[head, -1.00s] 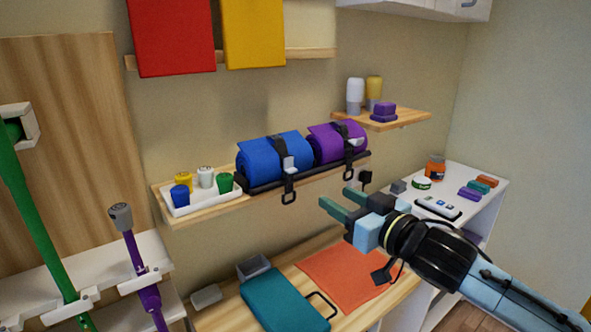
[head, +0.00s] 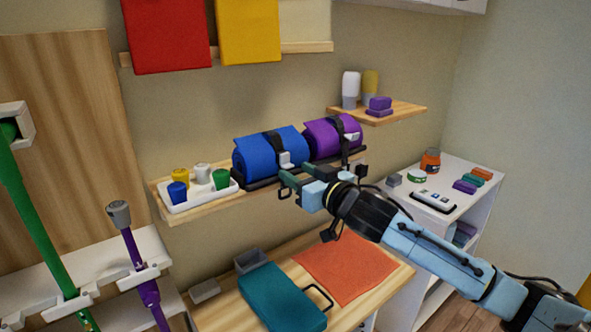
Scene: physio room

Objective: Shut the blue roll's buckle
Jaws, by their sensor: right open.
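The blue roll (head: 262,153) lies on the wall shelf in a black tray, with a black strap around its middle. Its buckle (head: 286,160) is a pale grey piece on the strap at the roll's front right. I cannot tell whether the buckle is open or shut. My right gripper (head: 283,184) is open, its green fingers just below the buckle and in front of the strap's lower end, which it hides. I cannot tell whether it touches the strap. My left gripper is not in view.
A purple roll (head: 331,137) with its own strap lies close on the right. A white tray of coloured cups (head: 199,193) stands on the left of the shelf. Below are a teal case (head: 281,299) and an orange cloth (head: 346,266) on the table.

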